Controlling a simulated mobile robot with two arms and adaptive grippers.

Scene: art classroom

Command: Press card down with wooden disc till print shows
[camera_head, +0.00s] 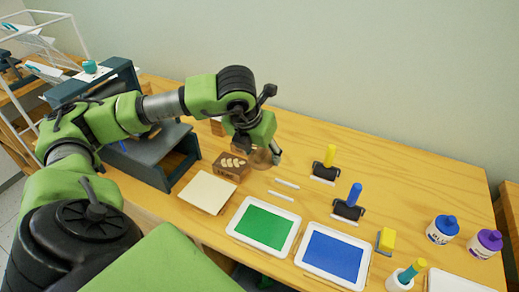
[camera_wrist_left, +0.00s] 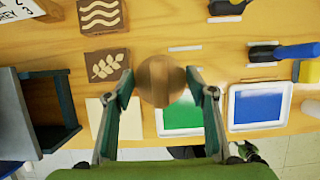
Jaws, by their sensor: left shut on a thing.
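My left gripper (camera_head: 264,150) is shut on a round wooden disc (camera_wrist_left: 161,80), holding it between its two fingers. In the head view the disc (camera_head: 260,159) is partly hidden by the gripper, just right of a brown block (camera_head: 229,172) with a pale leaf design. The leaf block also shows in the left wrist view (camera_wrist_left: 106,66), left of the disc. A blank cream card (camera_head: 207,192) lies in front of the block, apart from it; part of it shows between the fingers in the wrist view. My right gripper is not in view.
A green ink tray (camera_head: 265,225) and a blue ink tray (camera_head: 336,251) lie at the front. Rollers with yellow (camera_head: 330,156) and blue (camera_head: 354,194) handles stand behind. Jars (camera_head: 442,229) stand right.

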